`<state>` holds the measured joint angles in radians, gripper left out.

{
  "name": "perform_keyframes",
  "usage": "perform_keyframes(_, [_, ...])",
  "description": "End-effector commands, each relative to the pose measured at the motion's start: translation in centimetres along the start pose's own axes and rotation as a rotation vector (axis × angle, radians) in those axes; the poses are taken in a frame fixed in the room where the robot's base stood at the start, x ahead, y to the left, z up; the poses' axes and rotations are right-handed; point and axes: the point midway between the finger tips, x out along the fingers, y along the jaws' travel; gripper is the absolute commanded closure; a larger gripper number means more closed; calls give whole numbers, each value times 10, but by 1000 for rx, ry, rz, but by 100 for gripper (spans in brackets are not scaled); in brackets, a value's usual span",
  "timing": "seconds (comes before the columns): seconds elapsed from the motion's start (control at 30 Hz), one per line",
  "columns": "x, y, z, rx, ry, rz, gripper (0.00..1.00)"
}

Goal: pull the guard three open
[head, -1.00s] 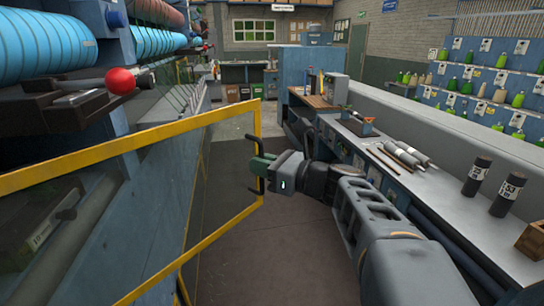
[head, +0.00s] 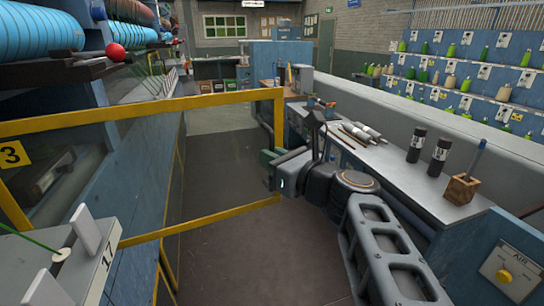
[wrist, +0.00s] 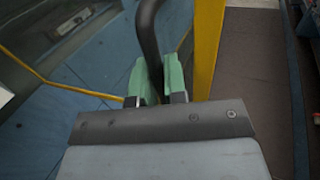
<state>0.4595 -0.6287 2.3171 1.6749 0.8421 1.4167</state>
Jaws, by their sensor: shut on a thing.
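Guard three is a clear panel in a yellow frame (head: 140,111). It stands swung out from the blue machine on the left, across part of the aisle. A yellow label with a 3 (head: 13,154) shows at the left edge. My gripper (head: 268,168) is at the guard's free edge, its green fingers shut on the dark bar handle. In the wrist view the handle (wrist: 149,35) runs down between the two green fingertips (wrist: 158,82), beside the yellow post (wrist: 207,50). The handle's lower part is hidden by the fingers and gripper body.
A bench (head: 420,185) with dark cylinders (head: 416,145) and a wooden pen box (head: 461,189) runs along the right. A grey box marked 17 (head: 60,262) stands at the near left. Dark floor (head: 230,255) is clear between machine and bench.

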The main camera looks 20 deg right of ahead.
Motion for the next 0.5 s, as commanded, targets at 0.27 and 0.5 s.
perform_keyframes(0.27, [-2, -3, 2, -1, -4, -8, 100])
perform_keyframes(0.5, [-3, -4, 2, -2, -4, -11, 81])
